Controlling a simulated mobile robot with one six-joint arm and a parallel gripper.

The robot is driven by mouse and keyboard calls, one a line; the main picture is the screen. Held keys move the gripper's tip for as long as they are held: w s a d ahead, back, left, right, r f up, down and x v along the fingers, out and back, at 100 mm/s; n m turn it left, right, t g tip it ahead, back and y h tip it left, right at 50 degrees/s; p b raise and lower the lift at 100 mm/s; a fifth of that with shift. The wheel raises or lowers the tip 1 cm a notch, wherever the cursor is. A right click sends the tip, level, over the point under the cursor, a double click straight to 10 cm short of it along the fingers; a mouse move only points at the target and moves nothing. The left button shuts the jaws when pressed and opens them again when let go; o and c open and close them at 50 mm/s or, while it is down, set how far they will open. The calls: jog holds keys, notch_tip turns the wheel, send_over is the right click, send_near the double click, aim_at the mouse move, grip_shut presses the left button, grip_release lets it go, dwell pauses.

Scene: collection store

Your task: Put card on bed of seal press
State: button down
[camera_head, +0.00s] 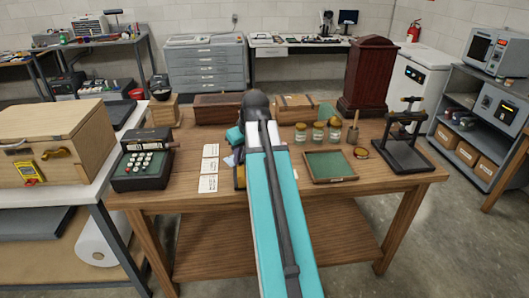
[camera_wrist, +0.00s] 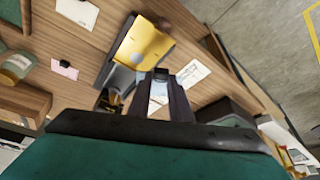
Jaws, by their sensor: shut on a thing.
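The seal press (camera_head: 404,140) is a dark frame with a screw and a cross handle, standing upright at the right end of the wooden table. Its bed is low between the posts and looks bare. My gripper (camera_wrist: 162,80) is over the left-middle of the table, far left of the press. It is shut on a small pale card (camera_wrist: 158,93), mostly hidden by the fingers. In the head view my own arm hides the fingertips. White written cards (camera_head: 209,166) lie in a column left of my arm. One card (camera_wrist: 192,74) shows beside the fingers in the wrist view.
A yellow-and-grey object (camera_wrist: 146,45) lies close to the fingers. A green-lined tray (camera_head: 330,165), several jars (camera_head: 318,132) and a round tin (camera_head: 361,152) stand between my arm and the press. A keyed machine (camera_head: 146,165) stands at left. Some front table surface is clear.

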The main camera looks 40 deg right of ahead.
jog(key=w+a, duration=0.3)
jog(key=a, duration=0.8)
jog(key=w+a+r+n, duration=0.1)
jog(key=w+a, duration=0.2)
jog(key=a, duration=0.8)
jog(key=w+a+r, duration=0.1)
jog(key=w+a, duration=0.3)
jog(key=a, duration=0.7)
jog(key=shift+y, duration=0.3)
jog(key=shift+d, duration=0.15)
